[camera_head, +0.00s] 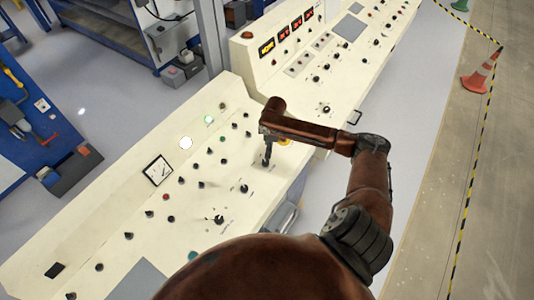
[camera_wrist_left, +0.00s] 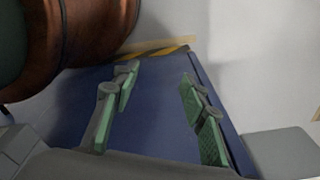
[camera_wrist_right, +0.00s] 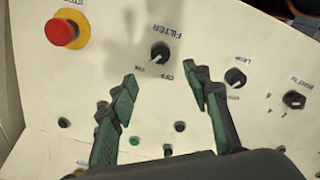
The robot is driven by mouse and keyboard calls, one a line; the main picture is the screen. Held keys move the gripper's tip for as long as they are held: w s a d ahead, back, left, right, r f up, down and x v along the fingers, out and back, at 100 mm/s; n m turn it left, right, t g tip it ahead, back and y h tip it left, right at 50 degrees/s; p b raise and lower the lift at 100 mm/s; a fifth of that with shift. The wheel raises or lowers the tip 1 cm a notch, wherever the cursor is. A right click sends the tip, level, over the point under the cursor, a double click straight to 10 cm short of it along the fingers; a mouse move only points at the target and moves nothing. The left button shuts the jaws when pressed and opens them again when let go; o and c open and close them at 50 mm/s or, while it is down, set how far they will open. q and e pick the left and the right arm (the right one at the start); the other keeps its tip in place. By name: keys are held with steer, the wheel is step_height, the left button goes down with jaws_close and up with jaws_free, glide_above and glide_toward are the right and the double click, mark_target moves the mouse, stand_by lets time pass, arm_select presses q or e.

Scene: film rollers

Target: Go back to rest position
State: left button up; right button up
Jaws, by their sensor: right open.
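My right gripper (camera_head: 267,160) is over the cream control panel (camera_head: 105,215) in the head view, pointing down at its knobs. In the right wrist view the right gripper (camera_wrist_right: 162,85) is open, its green-padded fingers spread with nothing between them. A black knob labelled FILTER (camera_wrist_right: 160,52) lies just beyond the fingertips, with ON and OFF marks beside it. I cannot tell whether the fingers touch the panel. My left gripper (camera_wrist_left: 160,78) shows only in the left wrist view, open and empty, over a blue surface (camera_wrist_left: 155,115). The left arm is not in the head view.
A red emergency button (camera_wrist_right: 62,32) on a yellow ring and a LAMP knob (camera_wrist_right: 235,77) flank the FILTER knob. A second console (camera_head: 320,60) with red displays stands behind. An orange cone (camera_head: 480,75) and striped floor tape are at right, with open floor there.

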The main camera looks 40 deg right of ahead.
steer(key=shift+r, duration=0.35)
stand_by(0.3)
